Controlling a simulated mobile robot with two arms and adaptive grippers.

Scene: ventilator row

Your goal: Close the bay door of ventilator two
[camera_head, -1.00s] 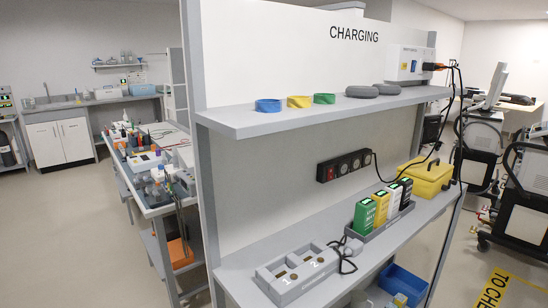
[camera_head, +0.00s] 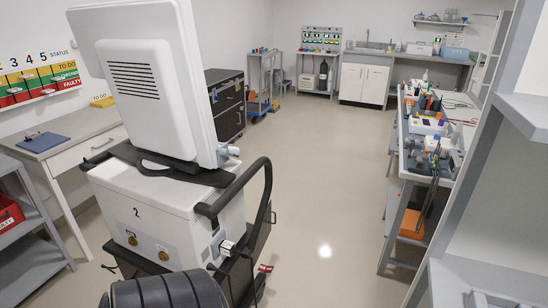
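Ventilator two (camera_head: 165,215) stands close in the left half of the head view, a white cart body marked "2". Its large white screen housing (camera_head: 150,80) is turned with its back toward me. A black curved handle (camera_head: 262,180) sticks out at its right side. Two brass-coloured round fittings are on the face below the number. A dark panel at the lower right of the body may be the bay door, but I cannot tell whether it is open or shut. Neither of my grippers is in view.
A workbench with tools (camera_head: 430,140) and the charging rack (camera_head: 470,220) stand at the right. The floor (camera_head: 330,200) between is clear. A dark ribbed cylinder is at the bottom edge.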

